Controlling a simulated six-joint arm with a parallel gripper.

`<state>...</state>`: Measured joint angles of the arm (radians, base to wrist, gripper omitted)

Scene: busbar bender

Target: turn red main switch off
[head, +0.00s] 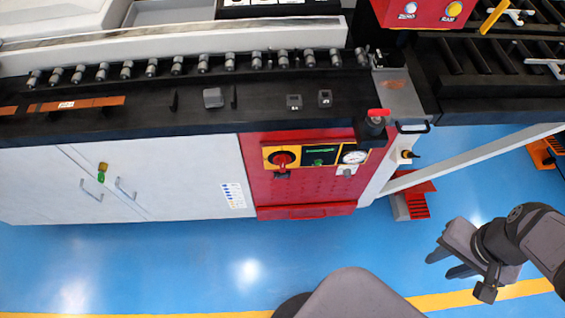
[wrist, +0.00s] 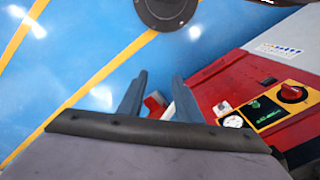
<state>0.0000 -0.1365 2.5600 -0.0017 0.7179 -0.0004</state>
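The red main switch (head: 282,158) is a rotary knob on a yellow plate, on the red front panel (head: 300,190) of the machine. It also shows at the right of the wrist view (wrist: 292,92). The exact angle of its handle is too small to tell. My gripper (head: 441,261) is at the lower right of the head view, in free air well away from the switch. In the wrist view its two fingers (wrist: 158,88) stand apart with nothing held between them.
A green-lit display (head: 320,156) and a round gauge (head: 355,157) sit right of the switch. A red-handled part (head: 377,120) stands on the bench corner above. White cabinet doors (head: 110,180) are to the left. Blue floor (head: 230,260) in front is clear.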

